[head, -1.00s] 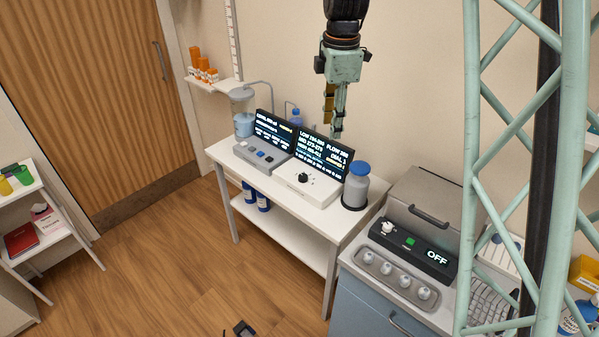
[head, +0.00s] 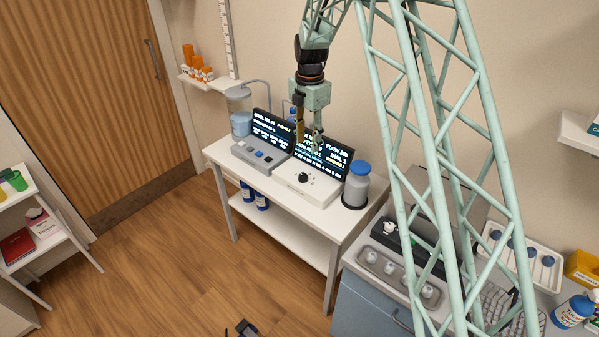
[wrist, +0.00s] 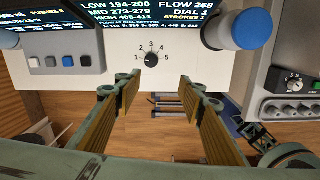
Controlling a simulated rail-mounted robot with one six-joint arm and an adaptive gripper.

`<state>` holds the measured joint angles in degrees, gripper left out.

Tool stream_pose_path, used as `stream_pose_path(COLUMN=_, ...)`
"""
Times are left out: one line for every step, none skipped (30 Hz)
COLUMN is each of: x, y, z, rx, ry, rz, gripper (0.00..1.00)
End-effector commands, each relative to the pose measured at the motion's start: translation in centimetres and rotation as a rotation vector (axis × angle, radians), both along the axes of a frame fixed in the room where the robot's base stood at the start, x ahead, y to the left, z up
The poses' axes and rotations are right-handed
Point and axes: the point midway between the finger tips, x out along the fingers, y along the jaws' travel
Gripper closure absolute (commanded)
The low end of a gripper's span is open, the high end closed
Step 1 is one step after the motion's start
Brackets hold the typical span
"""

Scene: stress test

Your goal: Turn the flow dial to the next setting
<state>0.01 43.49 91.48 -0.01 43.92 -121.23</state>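The flow dial is a black knob (wrist: 152,59) on a white panel, with numbers 1 to 5 around it in the wrist view. In the head view the dial (head: 303,177) sits on the white box in front of a dark screen (head: 329,155). The screen (wrist: 155,18) reads FLOW 268 and DIAL 1 in the wrist view. My gripper (head: 308,149) hangs above the white table near the screens, fingers pointing down. In the wrist view my gripper (wrist: 155,100) is open and empty, with its two padded fingers apart on either side below the dial, not touching it.
A grey bottle with a blue cap (head: 357,185) stands right of the dial box. A button unit (head: 261,156) stands left of it. A clear jar (head: 240,118) is at the back left. A sterilizer-like counter unit (head: 392,271) is at the right. The floor in front is mostly clear.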

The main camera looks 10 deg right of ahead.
Motion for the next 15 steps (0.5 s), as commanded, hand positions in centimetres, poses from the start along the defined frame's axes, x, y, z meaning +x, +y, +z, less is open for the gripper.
stream_pose_path(x=0.4, y=0.0, z=-0.9, rx=0.000, ry=0.006, rz=0.022, gripper=0.63)
stream_pose_path(x=0.6, y=0.0, z=-1.4, rx=-0.001, ry=0.008, rz=0.036, gripper=0.63)
stream_pose_path(x=0.9, y=0.0, z=-2.0, rx=-0.001, ry=0.009, rz=0.053, gripper=0.63)
stream_pose_path(x=1.1, y=0.0, z=-2.3, rx=-0.001, ry=0.011, rz=0.065, gripper=0.63)
stream_pose_path(x=1.2, y=0.0, z=-2.7, rx=-0.001, ry=0.013, rz=0.076, gripper=0.63)
stream_pose_path(x=1.4, y=0.0, z=-3.2, rx=-0.001, ry=0.016, rz=0.088, gripper=0.63)
stream_pose_path(x=1.5, y=0.0, z=-3.5, rx=-0.001, ry=0.016, rz=0.097, gripper=0.63)
stream_pose_path(x=1.6, y=0.0, z=-3.7, rx=-0.002, ry=0.017, rz=0.104, gripper=0.63)
stream_pose_path(x=1.8, y=0.0, z=-3.9, rx=-0.001, ry=0.017, rz=0.112, gripper=0.63)
stream_pose_path(x=1.9, y=0.0, z=-4.1, rx=-0.001, ry=0.017, rz=0.117, gripper=0.63)
stream_pose_path(x=1.9, y=0.0, z=-4.2, rx=-0.002, ry=0.018, rz=0.122, gripper=0.63)
stream_pose_path(x=2.0, y=0.0, z=-4.4, rx=-0.001, ry=0.019, rz=0.126, gripper=0.63)
stream_pose_path(x=2.0, y=0.0, z=-4.4, rx=-0.001, ry=0.019, rz=0.128, gripper=0.63)
stream_pose_path(x=2.0, y=0.0, z=-4.5, rx=-0.001, ry=0.019, rz=0.129, gripper=0.63)
stream_pose_path(x=2.0, y=0.0, z=-4.5, rx=-0.001, ry=0.019, rz=0.130, gripper=0.63)
